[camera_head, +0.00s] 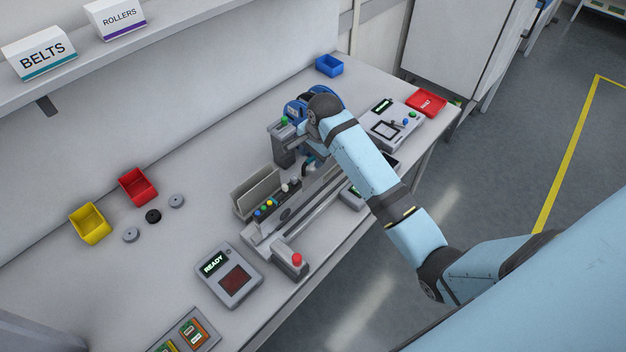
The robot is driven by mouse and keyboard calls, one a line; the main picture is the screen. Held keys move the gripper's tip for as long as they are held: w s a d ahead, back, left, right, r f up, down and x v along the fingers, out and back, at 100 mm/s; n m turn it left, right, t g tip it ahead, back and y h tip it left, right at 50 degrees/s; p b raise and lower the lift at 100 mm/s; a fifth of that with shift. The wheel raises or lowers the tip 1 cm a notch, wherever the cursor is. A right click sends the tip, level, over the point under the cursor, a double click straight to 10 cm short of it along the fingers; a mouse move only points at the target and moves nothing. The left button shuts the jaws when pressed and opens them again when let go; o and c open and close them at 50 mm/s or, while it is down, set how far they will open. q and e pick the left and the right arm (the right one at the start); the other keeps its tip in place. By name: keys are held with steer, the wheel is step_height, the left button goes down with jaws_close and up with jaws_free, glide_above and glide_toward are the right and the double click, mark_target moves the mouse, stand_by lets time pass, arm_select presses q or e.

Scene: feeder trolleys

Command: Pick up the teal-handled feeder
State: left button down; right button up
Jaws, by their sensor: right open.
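A long grey feeder (318,196) lies on the fixture in the middle of the bench. A small teal piece (309,165), which looks like its handle, shows near the feeder's far end. My right gripper (311,150) is open and points down just above this teal piece. Its wrist and forearm hide part of the feeder's far end and much of the fingers. I cannot tell whether the fingers touch the handle. My left gripper is not in view.
A post with a green button (283,121) and a blue reel (296,108) stand close to my right gripper. A red button post (297,260) is at the near end. Yellow (90,224) and red (138,187) bins stand left. The left bench surface is mostly clear.

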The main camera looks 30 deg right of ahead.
steer(key=shift+w+f, duration=0.25)
steer(key=shift+f, duration=0.8)
jaws_close()
steer(key=shift+r, duration=0.15)
steer(key=shift+r, duration=0.15)
